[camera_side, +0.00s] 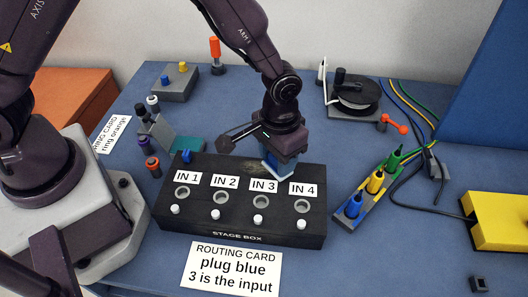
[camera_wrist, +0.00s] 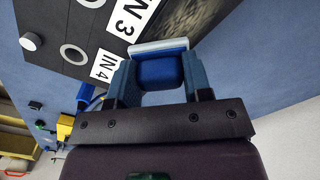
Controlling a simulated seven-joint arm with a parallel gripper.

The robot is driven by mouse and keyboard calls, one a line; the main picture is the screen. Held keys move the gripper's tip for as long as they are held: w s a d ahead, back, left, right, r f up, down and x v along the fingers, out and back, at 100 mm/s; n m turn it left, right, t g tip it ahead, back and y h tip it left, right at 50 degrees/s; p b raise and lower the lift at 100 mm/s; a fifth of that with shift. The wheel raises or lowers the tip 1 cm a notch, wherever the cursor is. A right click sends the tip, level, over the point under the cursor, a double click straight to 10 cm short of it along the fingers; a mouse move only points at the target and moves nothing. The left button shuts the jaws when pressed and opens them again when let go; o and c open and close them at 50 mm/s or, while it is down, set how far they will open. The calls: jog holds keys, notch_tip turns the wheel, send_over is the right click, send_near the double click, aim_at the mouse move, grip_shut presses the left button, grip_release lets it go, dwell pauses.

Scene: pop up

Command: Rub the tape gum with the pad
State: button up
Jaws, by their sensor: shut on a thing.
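My gripper (camera_side: 283,152) is shut on the pad (camera_side: 272,168), over the back right of the black stage box (camera_side: 240,236). In the wrist view the pad (camera_wrist: 160,72) is a blue block with a pale flat face, between my two blue-grey fingers (camera_wrist: 160,82). The tape gum (camera_wrist: 192,18) looks like a dull, speckled patch on the box top, beyond the pad's pale face. In the side view a faint brownish smear of it (camera_side: 247,169) shows left of the pad. I cannot tell whether the pad touches the box top.
Blue, yellow and green plugs stand in a rack (camera_side: 368,195) to the right. A cable reel (camera_side: 355,93) is behind. Small bottles (camera_side: 155,128) and a teal block (camera_side: 187,145) stand left. A routing card (camera_side: 232,268) lies in front. A yellow box (camera_side: 498,222) is far right.

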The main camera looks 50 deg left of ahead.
aim_at(242, 166)
jog(key=shift+w+d, duration=0.35)
jog(key=shift+s+a, duration=2.85)
notch_tip(242, 166, up, 8)
jog(key=shift+f, duration=0.1)
